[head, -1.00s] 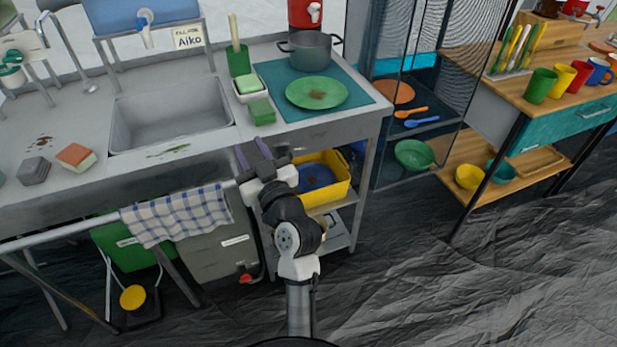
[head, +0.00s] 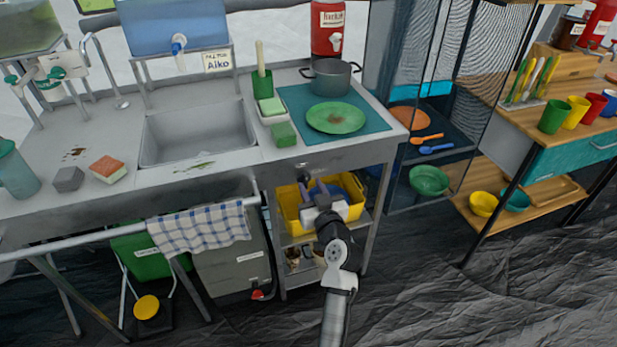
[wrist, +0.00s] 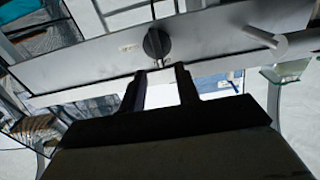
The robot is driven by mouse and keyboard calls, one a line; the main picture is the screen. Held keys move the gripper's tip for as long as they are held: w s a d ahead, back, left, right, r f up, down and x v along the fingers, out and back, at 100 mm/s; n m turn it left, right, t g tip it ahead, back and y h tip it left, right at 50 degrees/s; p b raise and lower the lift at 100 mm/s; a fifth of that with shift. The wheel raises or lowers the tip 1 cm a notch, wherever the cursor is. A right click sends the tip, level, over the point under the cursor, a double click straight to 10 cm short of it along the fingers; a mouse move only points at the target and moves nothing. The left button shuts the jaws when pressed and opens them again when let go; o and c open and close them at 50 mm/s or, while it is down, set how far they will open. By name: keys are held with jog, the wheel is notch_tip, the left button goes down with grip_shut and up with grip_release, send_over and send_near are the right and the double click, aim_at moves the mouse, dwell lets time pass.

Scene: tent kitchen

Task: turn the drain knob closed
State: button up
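In the wrist view, a dark round knob (wrist: 156,44) sits on the grey front panel of the sink unit, beside a small pale label. I take it for the drain knob; its marking is too small to read. My gripper (wrist: 160,70) is open and empty, its two fingers pointing toward the panel just below the knob in that picture. They appear apart from it. In the head view, my gripper (head: 311,187) is under the counter front, before the yellow crate. The knob is hard to make out there, among dark marks on the panel above my fingers.
The towel rail (head: 130,228) with a checked towel (head: 200,230) runs left of my gripper; its end shows in the wrist view (wrist: 283,43). A grey container (head: 222,265) with a red tap (head: 258,294) stands below. The yellow crate (head: 291,212) is behind my gripper.

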aim_at(307, 178)
jog(key=shift+x, duration=1.55)
grip_shut()
